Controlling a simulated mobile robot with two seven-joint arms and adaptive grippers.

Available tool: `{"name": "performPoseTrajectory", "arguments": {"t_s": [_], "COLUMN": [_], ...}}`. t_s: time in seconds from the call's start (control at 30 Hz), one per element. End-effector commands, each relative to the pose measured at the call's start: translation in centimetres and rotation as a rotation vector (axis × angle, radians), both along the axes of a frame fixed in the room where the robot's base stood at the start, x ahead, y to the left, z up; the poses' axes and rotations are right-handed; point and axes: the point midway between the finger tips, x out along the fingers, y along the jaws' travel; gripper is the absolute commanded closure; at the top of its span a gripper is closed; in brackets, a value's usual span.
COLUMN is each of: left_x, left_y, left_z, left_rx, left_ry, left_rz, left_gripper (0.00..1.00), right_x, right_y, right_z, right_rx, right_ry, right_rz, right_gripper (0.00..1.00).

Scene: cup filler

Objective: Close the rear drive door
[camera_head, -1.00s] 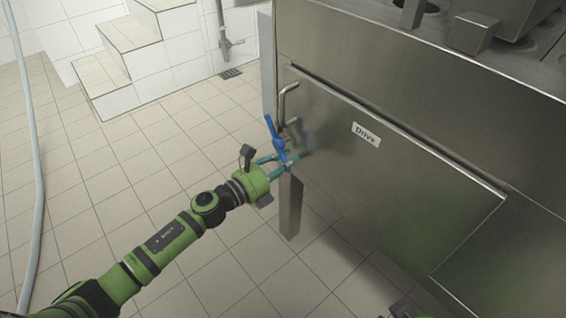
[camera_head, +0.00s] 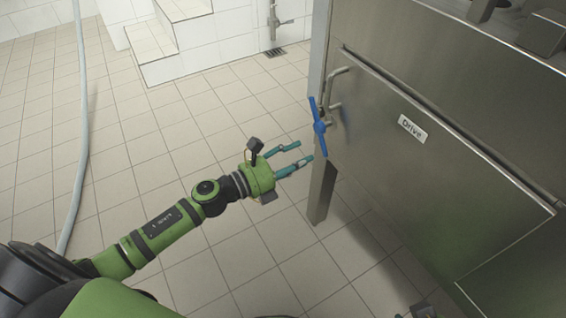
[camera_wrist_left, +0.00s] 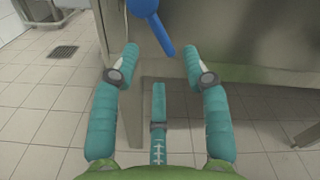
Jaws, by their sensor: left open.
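The drive door (camera_head: 430,165) is a large steel panel with a "Drive" label (camera_head: 411,127) on the front of the steel machine. It looks nearly flush with the machine front; I cannot tell whether it is fully shut. A blue handle (camera_head: 318,128) sits at its left edge, upright and slightly tilted. My left gripper (camera_head: 306,151) is open and empty, just left of and below the handle, apart from it. In the left wrist view the blue handle (camera_wrist_left: 152,25) shows ahead, between and beyond the open fingertips (camera_wrist_left: 160,60). My right gripper's fingers are not visible.
Bent metal bars (camera_head: 337,78) stick out above the blue handle. A steel leg (camera_head: 321,190) stands below it. White tiled steps (camera_head: 165,50), a floor drain (camera_head: 273,53) and a pale hose (camera_head: 80,130) lie to the left. The tiled floor around my left arm is clear.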

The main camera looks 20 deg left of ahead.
Motion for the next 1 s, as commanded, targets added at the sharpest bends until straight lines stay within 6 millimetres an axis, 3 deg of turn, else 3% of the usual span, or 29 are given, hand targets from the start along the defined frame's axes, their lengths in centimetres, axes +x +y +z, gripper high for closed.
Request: {"name": "performPoseTrajectory", "arguments": {"t_s": [0.1, 0.3, 1.0], "left_x": [-1.7, -3.2, -3.3], "left_y": [1.2, 2.4, 2.7], "left_z": [-0.1, 0.0, 0.3], "left_rx": [0.003, 0.001, -0.046], "left_ry": [0.002, 0.001, 0.022], "left_rz": [-0.001, -0.001, 0.032], "left_gripper": [0.54, 0.54, 0.54], "right_x": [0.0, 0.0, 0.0], "right_y": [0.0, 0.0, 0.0], "right_z": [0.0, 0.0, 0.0], "right_rx": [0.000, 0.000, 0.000], "right_ry": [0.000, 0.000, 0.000], "right_rz": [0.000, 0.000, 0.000], "right_gripper": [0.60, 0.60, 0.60]}}
